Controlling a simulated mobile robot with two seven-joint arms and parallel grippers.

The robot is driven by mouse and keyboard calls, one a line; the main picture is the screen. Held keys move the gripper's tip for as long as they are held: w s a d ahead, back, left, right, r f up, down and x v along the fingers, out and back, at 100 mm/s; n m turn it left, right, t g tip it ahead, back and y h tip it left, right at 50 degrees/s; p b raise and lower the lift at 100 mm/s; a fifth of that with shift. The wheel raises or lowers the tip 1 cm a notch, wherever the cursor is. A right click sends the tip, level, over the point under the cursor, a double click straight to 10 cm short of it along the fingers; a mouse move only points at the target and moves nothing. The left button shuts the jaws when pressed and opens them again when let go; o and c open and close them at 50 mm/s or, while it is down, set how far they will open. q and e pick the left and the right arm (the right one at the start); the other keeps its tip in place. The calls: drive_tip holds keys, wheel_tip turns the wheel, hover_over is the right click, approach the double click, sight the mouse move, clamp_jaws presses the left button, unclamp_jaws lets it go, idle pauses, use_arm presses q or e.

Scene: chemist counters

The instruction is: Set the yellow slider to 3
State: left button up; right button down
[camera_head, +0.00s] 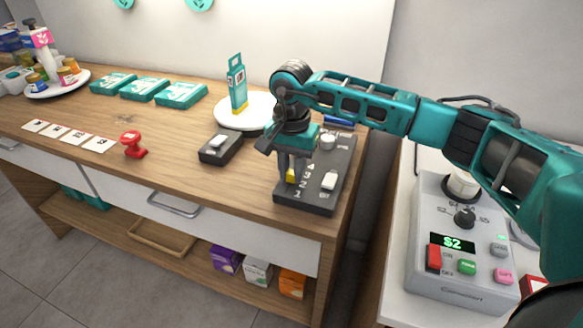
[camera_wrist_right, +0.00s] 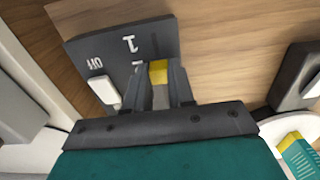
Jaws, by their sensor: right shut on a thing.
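The dark slider panel (camera_head: 318,200) lies near the right end of the wooden counter. Its yellow slider knob (camera_head: 291,175) sits toward the panel's near end; in the right wrist view the knob (camera_wrist_right: 158,72) is between my fingertips. My right gripper (camera_head: 291,177) points down and is shut on the knob; it also shows in the right wrist view (camera_wrist_right: 160,82). The digit 1 (camera_wrist_right: 129,44) lies past the knob, and a partly hidden digit, seemingly 2, is beside it. The far part of the scale is hidden in the wrist view. My left gripper is not in view.
A white switch (camera_head: 329,181) sits on the same panel. A small dark box (camera_head: 219,151), a red stamp (camera_head: 133,146) and a white round stand (camera_head: 233,121) with a teal carton are to the left. A grey console (camera_head: 440,272) stands on the right counter.

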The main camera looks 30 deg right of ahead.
drive_tip(key=shift+w+d+f+b, duration=0.15)
drive_tip(key=shift+w+d+b, duration=0.45)
drive_tip(key=shift+w+d, duration=0.4)
drive_tip(key=shift+d, duration=0.05)
drive_tip(key=c, duration=1)
unclamp_jaws()
drive_tip(key=shift+o, duration=0.2)
drive_tip(key=shift+r, duration=0.25)
wheel_tip(320, 180, up, 13)
drive_tip(key=shift+f, duration=0.15)
